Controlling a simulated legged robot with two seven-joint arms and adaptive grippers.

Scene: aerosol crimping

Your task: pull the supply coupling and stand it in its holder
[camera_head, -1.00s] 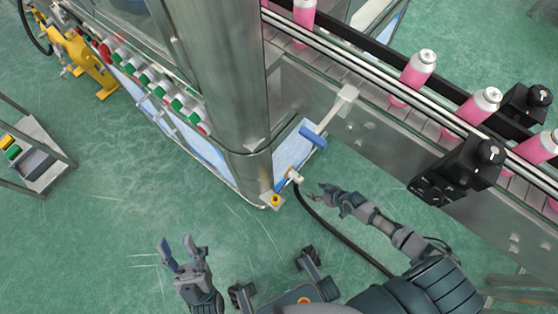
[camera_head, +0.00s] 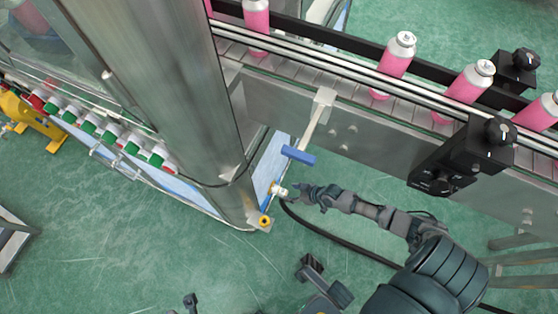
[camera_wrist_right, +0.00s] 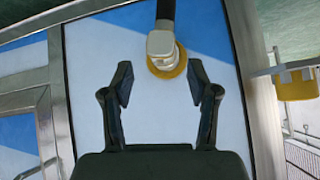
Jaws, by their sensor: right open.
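The supply coupling (camera_head: 279,190) is a pale fitting on a black hose, seated at the lower blue-and-white panel of the machine. In the right wrist view the coupling (camera_wrist_right: 162,46) stands just beyond the fingertips, with a yellow ring against the panel. My right gripper (camera_head: 293,193) is beside it in the head view. In the wrist view my right gripper (camera_wrist_right: 163,85) is open and empty, its fingers either side of the coupling's line. The holder appears as a yellow ring (camera_head: 264,221) at the panel's corner, and as a yellow cup (camera_wrist_right: 295,83) at right in the wrist view.
A blue-handled lever (camera_head: 298,155) sticks out just above the coupling. A conveyor with pink cans (camera_head: 397,62) runs across the upper right, with a black sensor block (camera_head: 462,155) on its side. The steel column (camera_head: 160,90) stands at left.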

